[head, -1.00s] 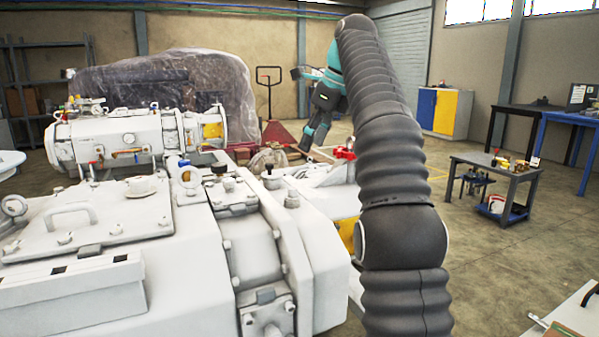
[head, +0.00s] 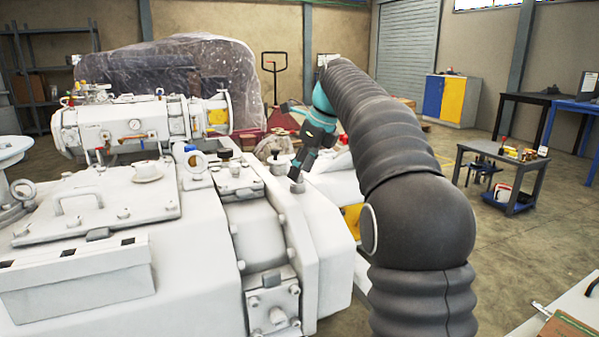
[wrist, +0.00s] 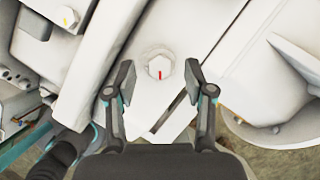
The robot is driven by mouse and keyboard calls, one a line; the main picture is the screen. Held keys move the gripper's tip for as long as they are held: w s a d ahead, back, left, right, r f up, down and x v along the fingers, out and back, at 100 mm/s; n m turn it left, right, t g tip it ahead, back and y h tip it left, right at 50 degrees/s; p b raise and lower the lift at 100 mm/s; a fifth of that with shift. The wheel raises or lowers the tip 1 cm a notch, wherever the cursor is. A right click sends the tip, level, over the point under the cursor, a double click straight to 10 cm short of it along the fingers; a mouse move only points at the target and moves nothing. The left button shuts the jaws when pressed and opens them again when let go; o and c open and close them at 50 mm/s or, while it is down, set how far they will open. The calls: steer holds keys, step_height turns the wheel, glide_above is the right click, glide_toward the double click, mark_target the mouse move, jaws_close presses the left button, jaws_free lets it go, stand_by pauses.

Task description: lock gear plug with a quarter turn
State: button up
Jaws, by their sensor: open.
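The gear plug (wrist: 159,66) is a pale hexagonal head on a round collar, set in the white machine's casing. A short red mark on its face runs nearly up and down in the wrist view. My gripper (wrist: 160,78) is open, with one finger to the left of the plug and one to the right, both apart from it in the picture. The height of the fingertips over the plug is hard to tell. In the head view my gripper (head: 298,172) points down close over the plug (head: 298,187), which is partly hidden there.
The large white machine (head: 200,240) fills the left and middle, with bolts, a handle and a flanged unit (head: 120,122) on top. A second bolt head (wrist: 68,17) shows at the wrist view's upper left. A small tool table (head: 510,160) stands apart at the right.

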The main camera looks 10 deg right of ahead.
steer(key=shift+w+a+f, duration=0.15)
steer(key=shift+a+f, duration=0.05)
steer(key=shift+f, duration=0.4)
jaws_close()
steer(key=m+t+h, duration=0.1)
steer(key=m, duration=0.3)
steer(key=shift+a+f, duration=0.1)
steer(key=shift+m+h, duration=0.6)
steer(key=shift+m, duration=0.9)
jaws_free()
steer(key=shift+d+f, duration=0.1)
steer(key=shift+d, duration=0.2)
steer(key=shift+a, duration=0.15)
steer(key=shift+r, duration=0.2)
